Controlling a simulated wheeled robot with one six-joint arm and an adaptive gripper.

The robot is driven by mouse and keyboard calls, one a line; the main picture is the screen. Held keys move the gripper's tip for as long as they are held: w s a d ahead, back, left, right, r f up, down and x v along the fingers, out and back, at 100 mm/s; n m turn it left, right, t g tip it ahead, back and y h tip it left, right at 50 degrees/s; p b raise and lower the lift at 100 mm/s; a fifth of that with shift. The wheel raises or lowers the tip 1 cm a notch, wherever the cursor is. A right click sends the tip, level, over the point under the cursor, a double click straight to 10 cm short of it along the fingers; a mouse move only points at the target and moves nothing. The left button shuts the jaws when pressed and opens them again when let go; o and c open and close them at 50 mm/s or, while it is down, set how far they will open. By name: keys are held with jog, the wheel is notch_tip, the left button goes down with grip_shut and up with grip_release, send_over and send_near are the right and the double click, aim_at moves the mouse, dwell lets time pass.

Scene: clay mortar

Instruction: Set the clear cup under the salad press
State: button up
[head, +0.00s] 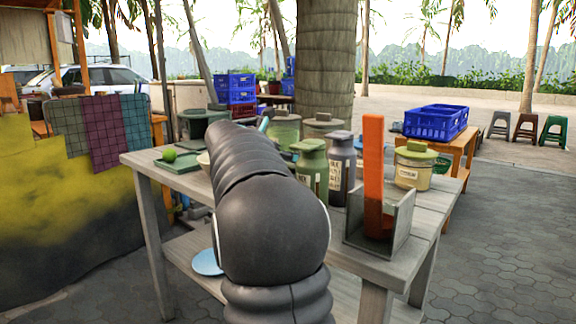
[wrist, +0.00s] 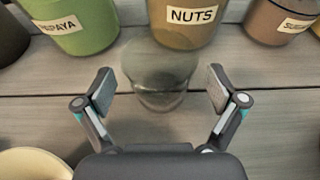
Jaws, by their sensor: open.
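In the wrist view a clear cup (wrist: 160,66) stands on the grey plank table in front of the jar labelled NUTS (wrist: 187,22). My gripper (wrist: 160,89) is open, with one finger on each side of the cup's near part; neither finger visibly touches it. In the head view my own arm hides the gripper and the cup. I cannot pick out the salad press for certain in either view.
A green PAPAYA jar (wrist: 67,25) and a brown SUGAR jar (wrist: 280,18) flank the NUTS jar. A cream bowl (wrist: 35,163) is at lower left. A grey box (head: 380,222) holding an upright orange piece (head: 373,160) stands at the table's right. A green tray (head: 178,166) lies at left.

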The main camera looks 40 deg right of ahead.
jog(key=shift+r, duration=0.1)
jog(key=c, duration=1.4)
